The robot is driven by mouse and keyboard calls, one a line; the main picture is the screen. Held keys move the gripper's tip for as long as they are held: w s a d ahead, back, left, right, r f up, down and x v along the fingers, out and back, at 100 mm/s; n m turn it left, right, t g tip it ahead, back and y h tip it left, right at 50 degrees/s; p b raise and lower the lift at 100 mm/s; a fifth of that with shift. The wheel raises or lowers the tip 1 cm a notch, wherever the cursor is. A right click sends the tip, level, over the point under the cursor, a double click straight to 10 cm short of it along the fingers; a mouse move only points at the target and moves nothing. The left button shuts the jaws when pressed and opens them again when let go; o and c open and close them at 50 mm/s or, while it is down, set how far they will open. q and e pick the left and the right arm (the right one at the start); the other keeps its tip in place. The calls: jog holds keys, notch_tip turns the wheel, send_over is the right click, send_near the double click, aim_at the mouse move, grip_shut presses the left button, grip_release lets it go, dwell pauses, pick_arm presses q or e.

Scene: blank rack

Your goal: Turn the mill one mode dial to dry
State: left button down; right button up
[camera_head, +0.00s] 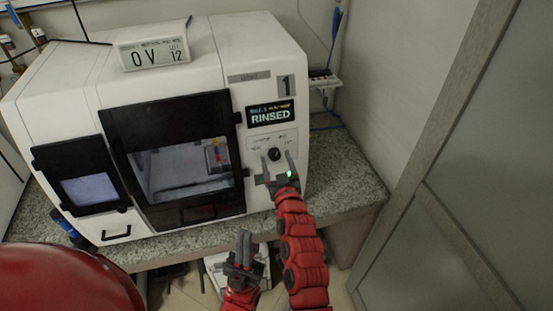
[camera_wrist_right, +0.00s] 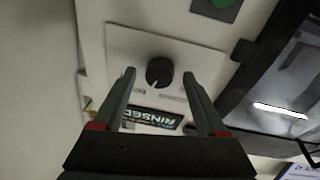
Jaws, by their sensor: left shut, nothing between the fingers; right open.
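The white mill (camera_head: 240,50) stands on a stone counter and bears the number 1. Its black round mode dial (camera_head: 274,154) sits on a small panel under a display (camera_head: 270,114) reading "RINSED". My right gripper (camera_head: 277,165) is open, its two fingers pointing at the panel on either side of the dial. In the right wrist view the dial (camera_wrist_right: 159,71) shows between and just beyond the open fingertips (camera_wrist_right: 158,75), with a white pointer mark at its lower left. I cannot tell whether the fingers touch it. My left gripper (camera_head: 244,245) is shut and empty, low in front of the counter.
A black-framed window door (camera_head: 118,122) and a smaller dark window (camera_head: 90,190) are left of the dial. A small readout box (camera_head: 153,46) sits on top of the mill. The granite counter (camera_head: 345,185) is clear at right; a grey-framed panel (camera_head: 430,170) stands beyond it.

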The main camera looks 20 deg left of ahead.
jog(key=shift+c, duration=0.2)
grip_shut()
